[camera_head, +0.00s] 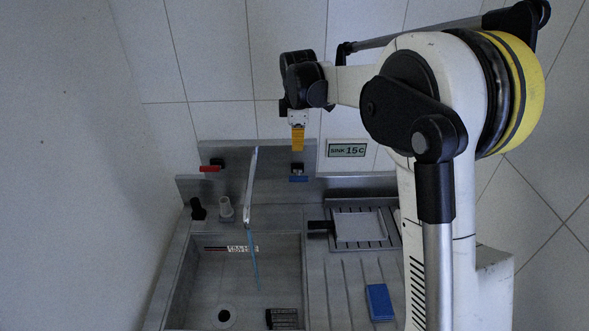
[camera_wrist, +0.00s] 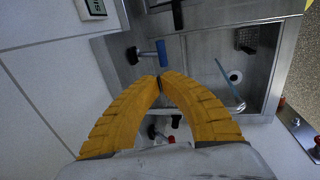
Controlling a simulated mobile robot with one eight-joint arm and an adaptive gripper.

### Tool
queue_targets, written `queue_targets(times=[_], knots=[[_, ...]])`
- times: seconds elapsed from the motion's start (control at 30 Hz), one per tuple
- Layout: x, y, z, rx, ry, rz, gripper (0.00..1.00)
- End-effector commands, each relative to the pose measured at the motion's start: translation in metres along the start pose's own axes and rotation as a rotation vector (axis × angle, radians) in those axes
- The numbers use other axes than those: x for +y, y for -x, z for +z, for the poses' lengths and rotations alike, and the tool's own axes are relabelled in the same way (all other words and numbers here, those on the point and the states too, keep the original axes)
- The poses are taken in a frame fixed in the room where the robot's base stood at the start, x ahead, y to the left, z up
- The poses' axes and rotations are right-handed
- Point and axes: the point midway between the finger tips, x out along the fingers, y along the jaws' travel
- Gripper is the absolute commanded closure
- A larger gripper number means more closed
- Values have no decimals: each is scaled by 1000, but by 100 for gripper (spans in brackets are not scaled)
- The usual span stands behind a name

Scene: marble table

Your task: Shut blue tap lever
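The blue tap lever (camera_head: 298,179) sits on the sink's back ledge, right of the spout (camera_head: 250,190). In the wrist view the blue lever (camera_wrist: 161,53) lies just beyond my fingertips, with a small visible gap. My gripper (camera_head: 297,148) is above the lever in the head view. In the wrist view its yellow fingers (camera_wrist: 160,80) meet at the tips, with nothing seen between them. A thin blue stream (camera_head: 256,268) runs from the spout into the basin and also shows in the wrist view (camera_wrist: 226,72).
A red tap lever (camera_head: 210,168) is on the left of the ledge. The basin (camera_head: 208,285) holds a black grate. A square pan (camera_head: 358,227) and a blue sponge (camera_head: 379,302) lie on the drainboard. A SINK 15C sign (camera_head: 347,150) is on the wall.

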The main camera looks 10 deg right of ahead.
Motion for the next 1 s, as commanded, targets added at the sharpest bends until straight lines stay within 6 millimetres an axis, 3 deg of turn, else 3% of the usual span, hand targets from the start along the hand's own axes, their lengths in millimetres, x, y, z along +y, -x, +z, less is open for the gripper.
queue_targets(times=[0.17,0.7,1.0], knots=[[0,-15,0,0,-1,0,100],[0,-120,0,0,-1,1,100],[0,-139,0,0,-1,1,100]])
